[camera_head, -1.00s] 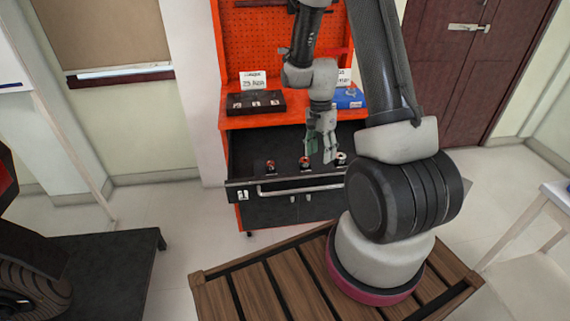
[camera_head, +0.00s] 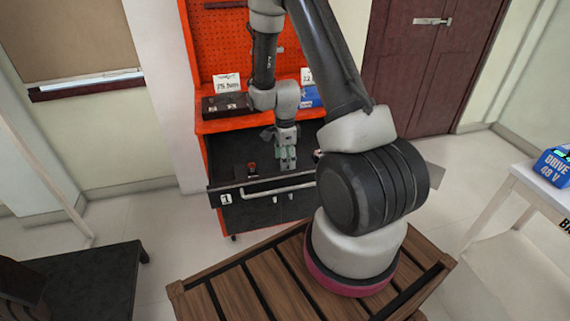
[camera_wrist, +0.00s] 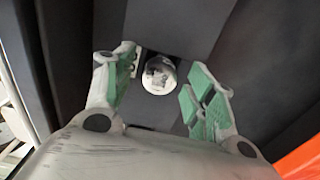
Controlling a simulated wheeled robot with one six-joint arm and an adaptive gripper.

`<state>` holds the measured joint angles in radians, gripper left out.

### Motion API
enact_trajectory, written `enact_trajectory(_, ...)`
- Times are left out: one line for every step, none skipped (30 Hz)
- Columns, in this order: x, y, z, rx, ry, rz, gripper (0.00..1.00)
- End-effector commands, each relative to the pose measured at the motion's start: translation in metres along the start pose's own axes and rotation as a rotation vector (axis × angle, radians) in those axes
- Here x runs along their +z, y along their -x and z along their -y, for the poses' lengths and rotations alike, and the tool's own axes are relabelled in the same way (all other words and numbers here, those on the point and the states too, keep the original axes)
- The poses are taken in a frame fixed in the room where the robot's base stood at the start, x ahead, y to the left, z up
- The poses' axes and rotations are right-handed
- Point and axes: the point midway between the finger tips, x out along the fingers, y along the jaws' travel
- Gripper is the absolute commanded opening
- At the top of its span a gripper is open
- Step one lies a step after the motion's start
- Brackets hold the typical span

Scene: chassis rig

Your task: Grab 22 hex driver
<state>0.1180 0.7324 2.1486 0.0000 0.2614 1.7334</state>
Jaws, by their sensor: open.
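My gripper (camera_head: 287,162) is open, pointing down over the open black drawer (camera_head: 225,186) of the orange workbench. In the wrist view a round silvery end of a piece (camera_wrist: 159,74) shows between and beyond the green-padded fingers, apart from both. It stands in a dark holder, and I cannot read its size. In the head view my gripper covers the middle of the drawer, where that piece is. A reddish-topped driver (camera_head: 252,168) stands in the drawer to the left. Another top (camera_head: 318,153) shows at the right, partly hidden by my arm. No 22 marking is legible on the drivers.
The drawer's front handle bar (camera_head: 280,188) runs below my gripper. A black case (camera_head: 226,105) with a sign and a blue box (camera_head: 311,97) stand on the bench top. A blue drive box (camera_head: 556,166) sits on a white table at right.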

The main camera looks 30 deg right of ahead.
Motion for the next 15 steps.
enact_trajectory(-0.0001,-0.0043,0.0000,0.000,0.000,0.000,0.55)
enact_trajectory(-0.0001,-0.0059,0.0002,0.000,0.000,0.000,0.55)
enact_trajectory(-0.0001,-0.0072,0.0003,-0.001,0.000,0.000,0.55)
enact_trajectory(-0.0001,-0.0075,0.0003,-0.001,0.000,0.000,0.55)
enact_trajectory(-0.0001,-0.0076,0.0004,-0.001,0.000,0.000,0.55)
enact_trajectory(-0.0001,-0.0074,0.0004,-0.002,0.000,0.000,0.55)
enact_trajectory(-0.0001,-0.0073,0.0004,-0.002,0.000,0.000,0.55)
enact_trajectory(-0.0002,-0.0073,0.0004,-0.001,0.000,0.000,0.55)
enact_trajectory(-0.0002,-0.0072,0.0003,-0.001,0.000,0.000,0.55)
enact_trajectory(-0.0002,-0.0072,0.0003,-0.001,0.001,0.000,0.50)
enact_trajectory(-0.0002,-0.0071,0.0003,-0.001,0.000,0.000,0.44)
enact_trajectory(-0.0002,-0.0071,0.0002,-0.001,0.001,0.000,0.37)
enact_trajectory(-0.0002,-0.0071,0.0002,-0.001,0.001,0.000,0.32)
enact_trajectory(-0.0002,-0.0071,0.0002,-0.001,0.001,0.000,0.26)
enact_trajectory(-0.0002,-0.0070,0.0002,-0.001,0.001,0.000,0.19)
